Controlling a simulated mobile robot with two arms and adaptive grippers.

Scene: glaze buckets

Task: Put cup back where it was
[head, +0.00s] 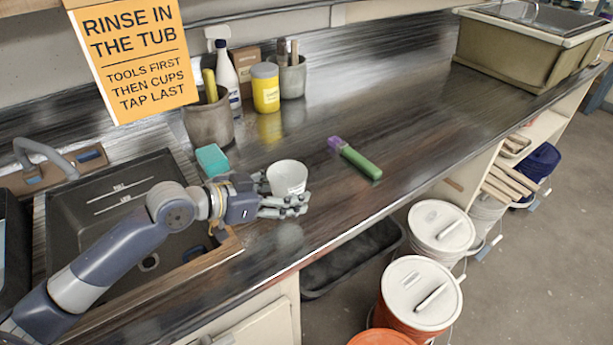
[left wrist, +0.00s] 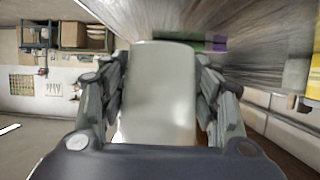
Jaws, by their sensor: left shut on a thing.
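A white cup (head: 287,177) is upright at the counter, just right of the sink. My left gripper (head: 285,204) reaches in from the left and is shut on the cup. In the left wrist view the pale cup (left wrist: 158,95) fills the space between the two fingers of my left gripper (left wrist: 160,110). I cannot tell whether the cup's base touches the counter (head: 420,130). My right gripper is not in view.
A green-handled tool (head: 358,160) lies right of the cup. A teal sponge (head: 212,160), a grey crock (head: 208,122) and a yellow jar (head: 265,88) stand behind. The black sink (head: 120,200) is at left, lidded buckets (head: 418,292) below the counter edge. The right counter is mostly clear.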

